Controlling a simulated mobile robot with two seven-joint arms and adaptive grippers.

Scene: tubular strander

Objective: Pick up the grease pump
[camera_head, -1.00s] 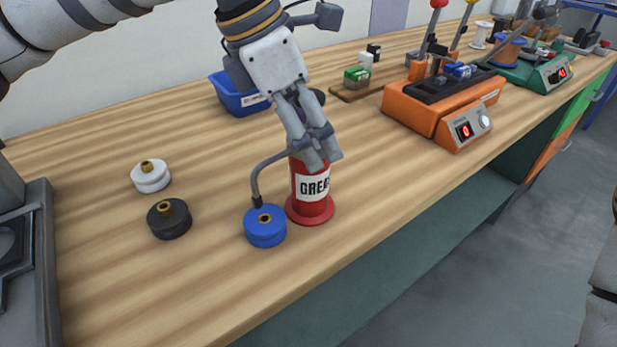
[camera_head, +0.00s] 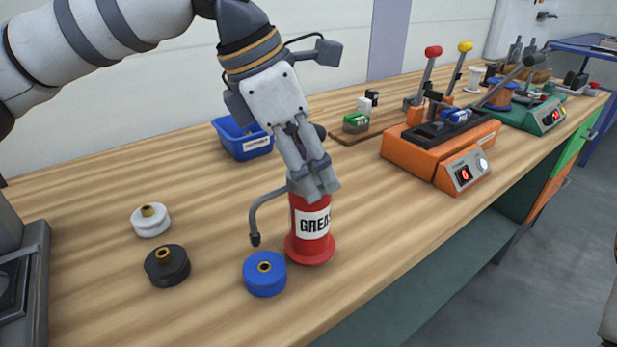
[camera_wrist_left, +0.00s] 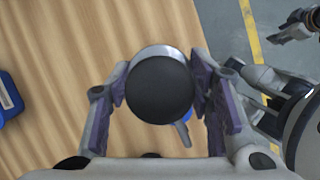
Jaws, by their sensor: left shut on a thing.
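The grease pump (camera_head: 309,235) is a red cylinder with a white "GREASE" label, a wide red base and a grey bent hose. It is upright near the front edge of the bench and seems slightly above the wood. My left gripper (camera_head: 318,185) is shut on its upper part from above. In the left wrist view the pump's round black top (camera_wrist_left: 160,89) sits between the two fingers. The hose end hangs above and behind the blue wheel. My right gripper (camera_wrist_left: 292,27) shows at the upper right of the wrist view; I cannot tell its state.
A blue wheel (camera_head: 265,274) lies just left of the pump, with black (camera_head: 167,265) and white (camera_head: 150,220) ones farther left. A blue bin (camera_head: 243,141) stands behind. An orange machine (camera_head: 437,148) with levers is to the right. Bare wood lies between.

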